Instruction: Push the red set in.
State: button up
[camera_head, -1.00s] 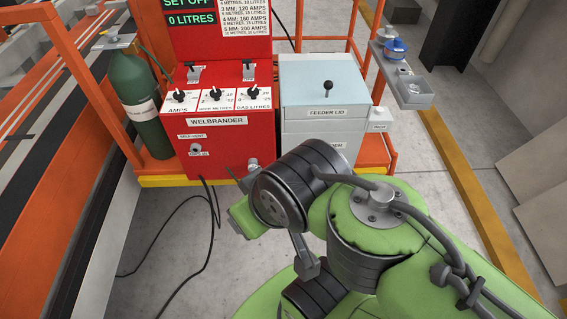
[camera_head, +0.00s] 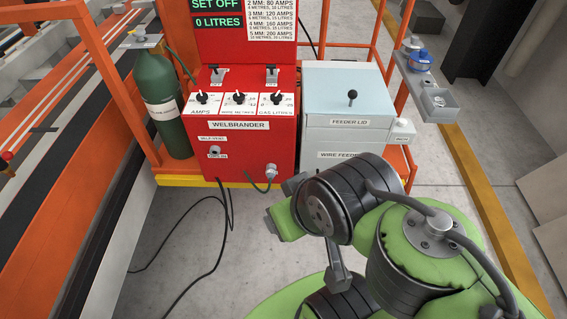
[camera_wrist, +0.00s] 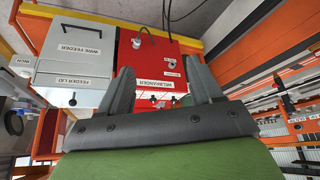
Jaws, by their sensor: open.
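The red set (camera_head: 245,172), labelled WELBRANDER, stands upright on a low yellow-edged orange stand. Three black dials and two small switches are on its sloping top panel, and a display above reads SET OFF and 0 LITRES. It also shows tilted in the wrist view (camera_wrist: 140,55), beyond my fingers. My gripper (camera_wrist: 158,68) is open, with nothing between its two dark fingers; it appears apart from the set. In the head view my arm is in front of the set at lower right, and the fingers cannot be made out there.
A pale blue wire feeder (camera_head: 340,135) stands close on the set's right. A green gas cylinder (camera_head: 162,105) is on its left, beside orange rails. Black cables (camera_head: 225,225) lie on the floor in front. A grey side shelf (camera_head: 428,90) holds a blue-topped item.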

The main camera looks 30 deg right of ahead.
aim_at(256, 136)
jog(key=i+l+z, duration=0.1)
jog(key=i+z, duration=0.35)
jog(key=z, duration=0.25)
jog(key=i+z, duration=0.35)
jog(key=k, duration=0.1)
